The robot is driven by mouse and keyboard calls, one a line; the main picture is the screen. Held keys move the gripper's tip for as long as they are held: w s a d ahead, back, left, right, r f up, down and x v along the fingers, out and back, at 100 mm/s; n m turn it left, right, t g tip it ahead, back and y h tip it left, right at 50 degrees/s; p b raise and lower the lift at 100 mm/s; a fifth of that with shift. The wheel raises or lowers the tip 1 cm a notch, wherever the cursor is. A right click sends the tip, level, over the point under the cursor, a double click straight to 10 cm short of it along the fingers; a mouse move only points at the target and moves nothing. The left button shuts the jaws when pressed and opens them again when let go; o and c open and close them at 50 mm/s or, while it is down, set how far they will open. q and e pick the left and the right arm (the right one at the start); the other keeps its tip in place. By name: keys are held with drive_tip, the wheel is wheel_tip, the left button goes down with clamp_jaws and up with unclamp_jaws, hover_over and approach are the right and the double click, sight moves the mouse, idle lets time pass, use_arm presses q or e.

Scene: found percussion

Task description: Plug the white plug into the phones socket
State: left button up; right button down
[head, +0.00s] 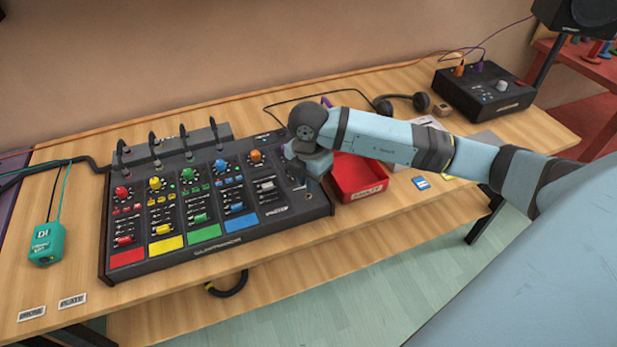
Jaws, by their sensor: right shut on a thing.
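The black mixer (222,230) lies on the wooden table at the left and centre, with coloured knobs and faders. My right gripper (311,168) points down over the mixer's right end, close to its top panel. It is shut on what I take to be the white plug, which the gripper and wrist hide. A small round socket (308,197) shows on the panel just below the gripper; I cannot read whether its label says phones. Whether the plug touches a socket is hidden. My left gripper is not in view.
A red tray (360,177) stands close right of the mixer. Black headphones (402,103) and a thin black cable (300,98) lie behind my arm. A black box with plugs (484,91) is at the back right. A green DI box (46,244) sits at the left.

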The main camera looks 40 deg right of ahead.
idle(0.6)
drive_tip(key=shift+f+b, duration=0.45)
drive_tip(key=shift+f, duration=0.45)
drive_tip(key=shift+f+b, duration=0.6)
drive_tip(key=shift+f, duration=0.35)
drive_tip(key=c, duration=1)
unclamp_jaws()
drive_tip(key=shift+r, duration=0.1)
drive_tip(key=shift+c, duration=0.2)
